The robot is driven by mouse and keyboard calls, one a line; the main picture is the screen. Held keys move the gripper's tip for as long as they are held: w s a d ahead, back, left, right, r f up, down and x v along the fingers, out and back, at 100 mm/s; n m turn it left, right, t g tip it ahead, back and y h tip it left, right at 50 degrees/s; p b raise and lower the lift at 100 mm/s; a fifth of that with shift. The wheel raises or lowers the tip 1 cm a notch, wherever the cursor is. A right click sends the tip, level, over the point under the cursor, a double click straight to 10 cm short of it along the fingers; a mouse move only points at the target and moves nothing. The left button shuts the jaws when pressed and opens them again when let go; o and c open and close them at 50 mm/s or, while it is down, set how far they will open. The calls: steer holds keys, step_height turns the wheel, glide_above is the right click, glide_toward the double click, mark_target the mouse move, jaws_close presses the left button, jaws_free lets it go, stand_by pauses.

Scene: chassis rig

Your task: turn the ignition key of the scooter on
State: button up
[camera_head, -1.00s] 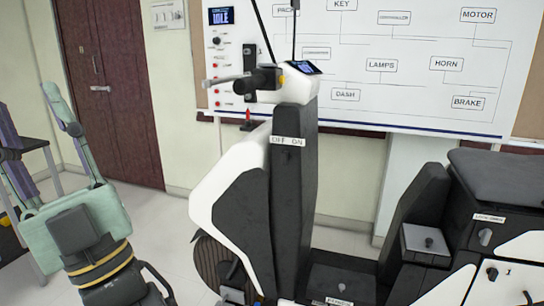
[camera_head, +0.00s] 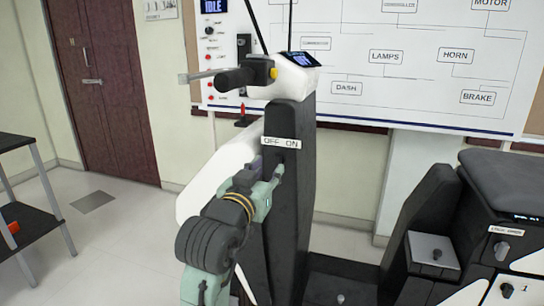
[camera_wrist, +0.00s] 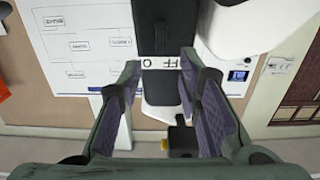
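The scooter's dark steering column (camera_head: 288,215) stands upright in the head view, with a white "OFF ON" label (camera_head: 281,142) near its top. My gripper (camera_head: 268,168) is just below that label, close to the column. In the wrist view my gripper (camera_wrist: 160,62) has its fingers spread apart, with nothing seen held between them. The label (camera_wrist: 160,64) appears there upside down, with the dark column (camera_wrist: 160,30) behind it. I cannot make out the ignition key; my gripper covers the area below the label in the head view.
The handlebar grip (camera_head: 238,78) and dash display (camera_head: 299,59) are above my gripper. The scooter's white front shield (camera_head: 212,170) is on the left, and its seat (camera_head: 500,172) on the right. A wall board (camera_head: 420,60) with labels is behind. A black shelf (camera_head: 30,220) stands far left.

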mark_target(277, 157)
steer(key=p+x, duration=0.1)
steer(key=x, duration=0.5)
steer(key=shift+w, duration=0.3)
jaws_close()
